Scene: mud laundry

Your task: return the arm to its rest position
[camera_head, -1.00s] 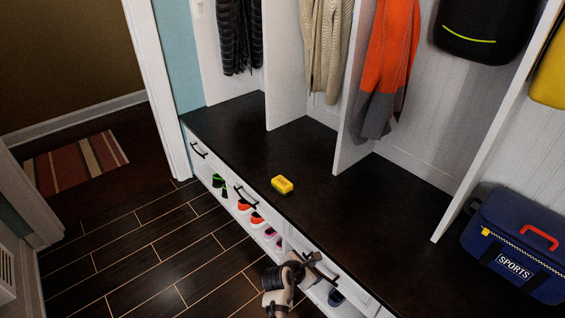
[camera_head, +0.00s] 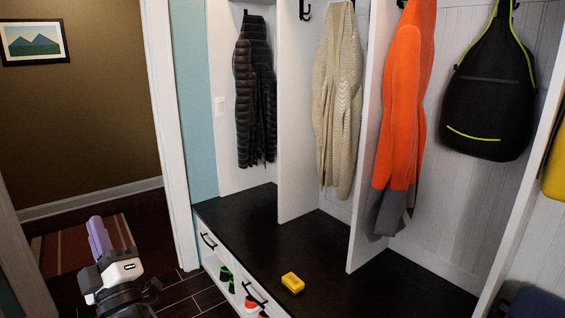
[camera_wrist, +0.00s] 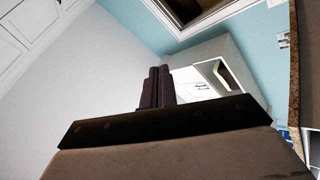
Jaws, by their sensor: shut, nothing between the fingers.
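My gripper (camera_head: 97,228) is raised at the lower left of the head view, with its purple fingers pointing up. It is in front of the doorway and the striped rug, away from the bench. In the wrist view the two dark fingers of my gripper (camera_wrist: 157,84) lie close together, shut with nothing between them.
A dark bench top (camera_head: 250,228) with drawers runs along the right. A yellow block (camera_head: 292,283) lies on it. A black jacket (camera_head: 255,95), beige cardigan (camera_head: 338,100), orange coat (camera_head: 402,100) and black backpack (camera_head: 490,95) hang above. A striped rug (camera_head: 62,248) lies beyond the doorway.

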